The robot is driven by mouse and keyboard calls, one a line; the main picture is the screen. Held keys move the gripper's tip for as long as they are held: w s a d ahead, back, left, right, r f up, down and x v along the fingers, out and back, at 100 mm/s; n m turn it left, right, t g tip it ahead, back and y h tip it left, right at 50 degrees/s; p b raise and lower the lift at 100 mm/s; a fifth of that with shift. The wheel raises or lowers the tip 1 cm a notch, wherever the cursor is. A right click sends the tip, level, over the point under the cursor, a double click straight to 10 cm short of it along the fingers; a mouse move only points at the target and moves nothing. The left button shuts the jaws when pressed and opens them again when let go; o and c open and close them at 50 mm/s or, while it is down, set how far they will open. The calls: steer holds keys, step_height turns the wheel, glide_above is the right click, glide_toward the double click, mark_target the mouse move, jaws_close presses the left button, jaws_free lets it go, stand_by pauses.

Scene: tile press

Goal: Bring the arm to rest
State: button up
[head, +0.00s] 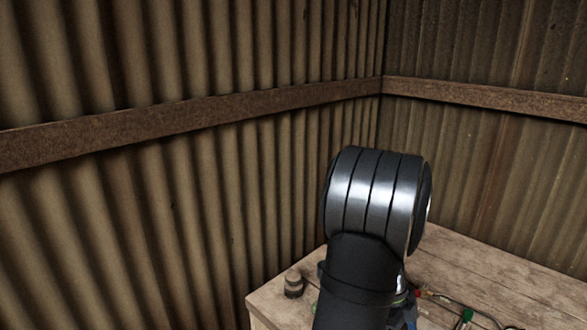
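My arm shows in the head view as a dark link topped by a thick, silvery ribbed joint, low and right of the middle. It stands in front of the wooden table (480,262) and hides part of its top. My gripper is not in the picture, so what its fingers do is hidden.
A small dark jar-like object (293,284) stands near the table's left corner. A green-handled item (466,316) and a thin dark cable lie on the table right of my arm. Corrugated walls (230,200) with a rusty rail (200,115) meet in a corner behind the table.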

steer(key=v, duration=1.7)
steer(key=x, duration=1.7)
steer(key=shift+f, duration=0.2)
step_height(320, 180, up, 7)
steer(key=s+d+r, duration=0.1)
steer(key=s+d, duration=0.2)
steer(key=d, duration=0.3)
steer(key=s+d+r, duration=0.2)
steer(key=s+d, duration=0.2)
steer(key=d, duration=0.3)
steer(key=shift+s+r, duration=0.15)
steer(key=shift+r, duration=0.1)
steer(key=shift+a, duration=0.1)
